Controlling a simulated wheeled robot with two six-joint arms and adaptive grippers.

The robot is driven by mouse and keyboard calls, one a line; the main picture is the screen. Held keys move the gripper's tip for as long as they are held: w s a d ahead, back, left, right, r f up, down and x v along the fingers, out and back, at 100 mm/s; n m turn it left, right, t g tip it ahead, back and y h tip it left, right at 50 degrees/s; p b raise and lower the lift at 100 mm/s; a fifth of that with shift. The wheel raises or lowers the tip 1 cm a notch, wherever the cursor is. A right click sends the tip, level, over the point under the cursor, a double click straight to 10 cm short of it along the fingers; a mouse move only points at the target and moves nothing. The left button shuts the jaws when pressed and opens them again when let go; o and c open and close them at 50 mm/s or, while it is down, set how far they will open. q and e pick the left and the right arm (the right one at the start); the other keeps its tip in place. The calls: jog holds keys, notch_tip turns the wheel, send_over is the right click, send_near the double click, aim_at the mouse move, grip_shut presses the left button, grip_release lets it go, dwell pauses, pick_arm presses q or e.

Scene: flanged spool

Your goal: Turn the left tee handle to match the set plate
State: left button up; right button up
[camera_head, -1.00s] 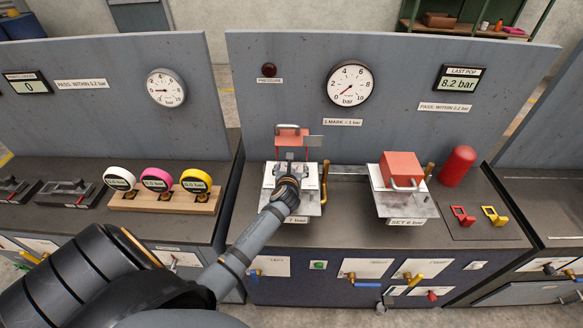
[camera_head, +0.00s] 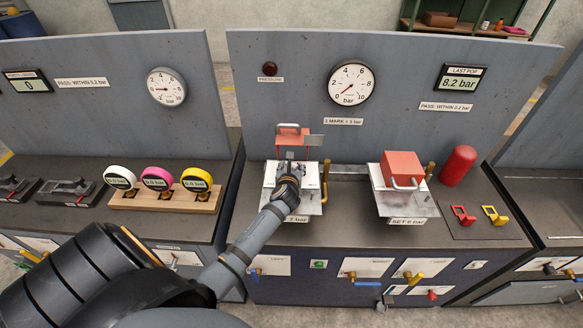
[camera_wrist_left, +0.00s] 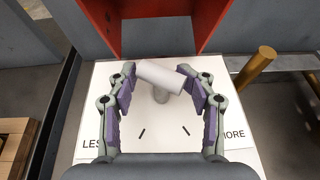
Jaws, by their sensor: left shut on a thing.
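The left tee handle (camera_wrist_left: 160,78) is a pale grey crossbar on a short stem, above a white plate in the left wrist view. Its bar is tilted, with the right end lower in the picture. My left gripper (camera_wrist_left: 159,80) has one finger at each end of the bar and is shut on it. In the head view my left gripper (camera_head: 289,172) covers the handle. The left set plate (camera_head: 297,219) is at the front of that unit, partly hidden by my arm; "bar" is readable. My right gripper is not in view.
A red open-fronted cover (camera_wrist_left: 170,48) stands just behind the handle. A brass post (camera_wrist_left: 258,62) rises at the right. The white plate (camera_wrist_left: 105,80) carries two black marks and partly hidden lettering. The right unit's plate (camera_head: 407,222) reads SET 6 bar. The large gauge (camera_head: 349,84) hangs behind.

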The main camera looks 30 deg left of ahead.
pick_arm(q)
jog(key=shift+n, duration=0.3)
jog(key=shift+c, duration=0.7)
jog(key=shift+w, duration=0.1)
jog(key=shift+c, duration=0.2)
jog(key=shift+d+r, duration=0.1)
grip_shut()
jog(key=shift+w, duration=0.15)
jog(key=shift+w+r, duration=0.1)
jog(key=shift+r, duration=0.15)
jog(key=shift+o, duration=1.2)
grip_release()
jog(key=o, duration=0.7)
jog(key=shift+s+f, duration=0.1)
jog(key=shift+s, duration=0.15)
jog(key=o, duration=0.5)
jog(key=shift+f+y, duration=0.25)
jog(key=shift+y, duration=0.05)
jog(key=shift+c, duration=0.2)
